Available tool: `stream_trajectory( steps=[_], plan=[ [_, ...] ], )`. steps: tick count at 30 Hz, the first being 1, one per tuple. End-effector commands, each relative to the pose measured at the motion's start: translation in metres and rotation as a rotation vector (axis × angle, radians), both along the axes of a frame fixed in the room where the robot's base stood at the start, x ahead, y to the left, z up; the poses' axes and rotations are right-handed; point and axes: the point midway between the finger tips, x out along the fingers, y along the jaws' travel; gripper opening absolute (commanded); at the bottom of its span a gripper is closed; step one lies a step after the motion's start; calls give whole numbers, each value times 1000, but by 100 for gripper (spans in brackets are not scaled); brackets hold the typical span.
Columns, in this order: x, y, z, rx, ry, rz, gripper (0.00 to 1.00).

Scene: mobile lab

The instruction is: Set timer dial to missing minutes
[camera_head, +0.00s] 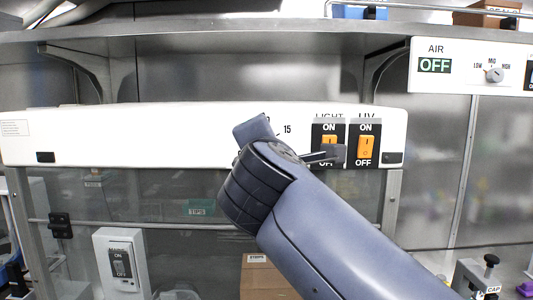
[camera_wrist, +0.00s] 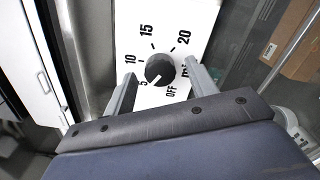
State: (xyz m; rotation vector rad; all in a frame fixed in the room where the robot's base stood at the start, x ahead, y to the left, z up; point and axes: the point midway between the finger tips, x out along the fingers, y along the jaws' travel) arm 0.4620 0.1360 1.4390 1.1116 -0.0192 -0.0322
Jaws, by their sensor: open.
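The timer dial is a black round knob (camera_wrist: 159,69) on a white panel in the wrist view. Printed marks 5, 10, 15, 20 and OFF ring it. A small white mark on the knob's lower left appears to point close to the 5. My gripper (camera_wrist: 161,70) is open, with one grey finger on each side of the knob. I cannot tell whether either finger touches it. In the head view my arm hides the knob, and only the printed 15 (camera_head: 287,129) shows on the long white panel (camera_head: 120,130).
The orange LIGHT switch (camera_head: 329,145) is partly covered by my arm's end, with the orange UV switch (camera_head: 366,147) just right of it. An AIR panel (camera_head: 450,65) with a small knob (camera_head: 494,75) is at upper right. A MAINS switch box (camera_head: 121,262) stands at lower left.

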Motion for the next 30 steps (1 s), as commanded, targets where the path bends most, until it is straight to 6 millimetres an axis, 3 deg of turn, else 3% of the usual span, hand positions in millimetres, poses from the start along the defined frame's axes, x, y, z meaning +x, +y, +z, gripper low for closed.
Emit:
stream_trajectory(
  steps=[15,22,30],
  plan=[
    [-79,4,-1,1,-1,6,54],
    [-96,4,-1,0,-1,4,54],
    [-99,4,-1,0,0,1,54]
  ],
)
